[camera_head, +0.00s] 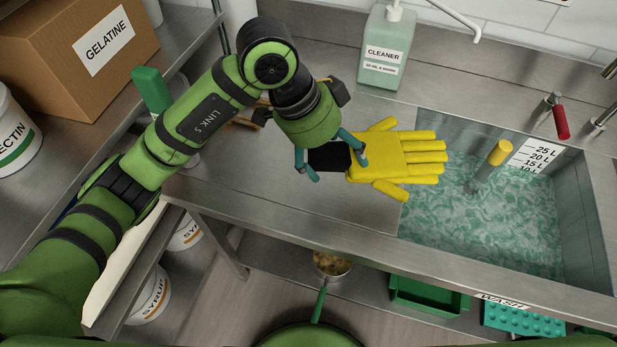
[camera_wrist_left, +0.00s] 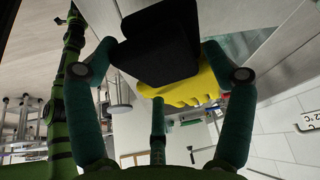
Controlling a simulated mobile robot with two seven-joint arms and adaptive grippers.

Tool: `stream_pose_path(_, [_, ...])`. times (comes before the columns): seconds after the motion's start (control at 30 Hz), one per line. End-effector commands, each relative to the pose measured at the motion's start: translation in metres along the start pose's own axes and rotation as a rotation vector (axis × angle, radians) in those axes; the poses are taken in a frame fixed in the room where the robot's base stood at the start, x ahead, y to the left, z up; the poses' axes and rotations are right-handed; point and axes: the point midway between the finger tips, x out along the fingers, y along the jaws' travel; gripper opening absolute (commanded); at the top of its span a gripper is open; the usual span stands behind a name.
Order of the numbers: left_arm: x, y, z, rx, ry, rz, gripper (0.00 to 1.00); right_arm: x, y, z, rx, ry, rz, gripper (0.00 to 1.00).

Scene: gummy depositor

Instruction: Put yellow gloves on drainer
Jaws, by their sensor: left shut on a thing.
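The yellow gloves (camera_head: 385,158) have a black cuff (camera_head: 327,157) at the left. Their fingers point right, over the left part of the water-filled sink (camera_head: 582,200). My left gripper (camera_head: 334,166) is shut on the gloves at the black cuff, one teal finger on each side. In the left wrist view the black cuff (camera_wrist_left: 160,45) sits between the fingers, and yellow fingers (camera_wrist_left: 190,88) show beyond it. A flat steel surface (camera_head: 300,205), which looks like the drainer, lies left of the sink, beneath the gripper. My right gripper is not in view.
A cleaner bottle (camera_head: 383,55) stands behind the gloves. A yellow-handled tool (camera_head: 500,153) stands in the water, and a red tap lever (camera_head: 560,121) is at the right. A gelatine box (camera_head: 120,65) is on the left shelf. Green bins (camera_head: 425,297) sit below.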

Motion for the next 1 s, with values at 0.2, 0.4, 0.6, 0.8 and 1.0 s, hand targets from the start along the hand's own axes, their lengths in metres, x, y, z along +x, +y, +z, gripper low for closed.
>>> stream_pose_path(0.2, [-0.005,0.008,0.006,-0.043,0.020,0.004,0.24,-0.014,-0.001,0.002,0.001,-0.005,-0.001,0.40])
stream_pose_path(0.4, [-0.004,0.001,0.029,-0.074,0.015,0.002,0.24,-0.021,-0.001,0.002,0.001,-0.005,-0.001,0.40])
stream_pose_path(0.6, [0.003,-0.018,0.077,-0.075,0.012,0.004,0.23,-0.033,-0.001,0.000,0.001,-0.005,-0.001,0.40])
stream_pose_path(0.8, [0.010,-0.036,0.120,-0.072,0.014,0.003,0.23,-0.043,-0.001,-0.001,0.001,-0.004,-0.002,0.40])
stream_pose_path(1.0, [0.015,-0.043,0.137,-0.066,0.018,0.001,0.23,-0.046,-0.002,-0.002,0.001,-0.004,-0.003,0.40])
